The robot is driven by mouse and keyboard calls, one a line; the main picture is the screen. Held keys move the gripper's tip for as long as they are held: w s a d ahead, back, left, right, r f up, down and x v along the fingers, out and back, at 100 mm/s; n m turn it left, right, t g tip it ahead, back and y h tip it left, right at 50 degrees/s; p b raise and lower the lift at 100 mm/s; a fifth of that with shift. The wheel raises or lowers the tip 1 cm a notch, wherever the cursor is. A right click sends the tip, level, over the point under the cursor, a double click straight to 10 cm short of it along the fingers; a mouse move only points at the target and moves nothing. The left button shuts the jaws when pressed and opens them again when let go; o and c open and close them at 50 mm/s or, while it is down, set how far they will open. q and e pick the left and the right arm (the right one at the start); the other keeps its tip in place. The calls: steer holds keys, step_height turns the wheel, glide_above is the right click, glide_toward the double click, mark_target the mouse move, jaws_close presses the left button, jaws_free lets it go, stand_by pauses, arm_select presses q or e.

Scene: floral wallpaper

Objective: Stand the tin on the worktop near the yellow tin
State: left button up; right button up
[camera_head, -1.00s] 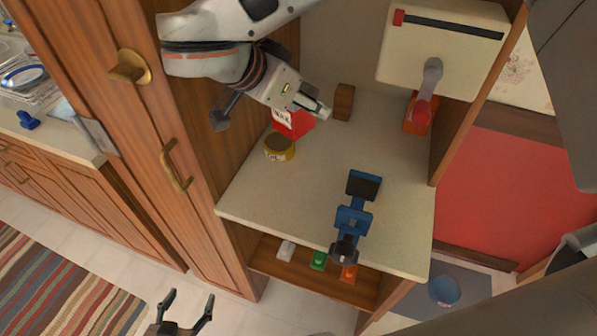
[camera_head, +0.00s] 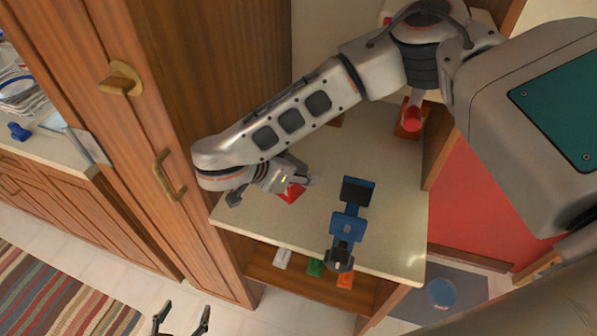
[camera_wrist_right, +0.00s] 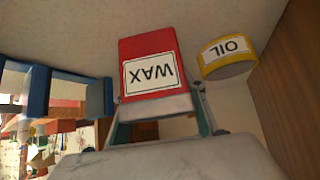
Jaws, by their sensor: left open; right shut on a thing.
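My right gripper (camera_head: 299,182) is shut on a red tin (camera_head: 291,193) over the front left part of the worktop (camera_head: 392,205). In the right wrist view the red tin (camera_wrist_right: 150,58) has a white label reading WAX, upside down in the picture, and sits between the fingers. The yellow tin (camera_wrist_right: 228,56), labelled OIL, stands close beside it, apart by a small gap. In the head view my right arm hides the yellow tin. I cannot tell whether the red tin touches the worktop. My left gripper (camera_head: 182,320) is open and empty, low over the floor.
A blue stand-like device (camera_head: 347,222) is to the right of the red tin at the worktop's front. A red-and-orange object (camera_head: 411,118) stands at the back right. A tall wooden cabinet (camera_head: 185,110) borders the left. A shelf below holds small white, green and orange things.

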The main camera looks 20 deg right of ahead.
steer(key=shift+f, duration=0.25)
steer(key=shift+f, duration=0.1)
steer(key=o, duration=1.3)
steer(key=shift+s+a+r, duration=0.1)
steer(key=shift+a+r, duration=0.1)
steer(key=shift+r, duration=0.15)
steer(key=b+v, duration=0.1)
steer(key=v, duration=1)
steer(key=shift+s+r, duration=0.1)
steer(key=shift+r, duration=0.05)
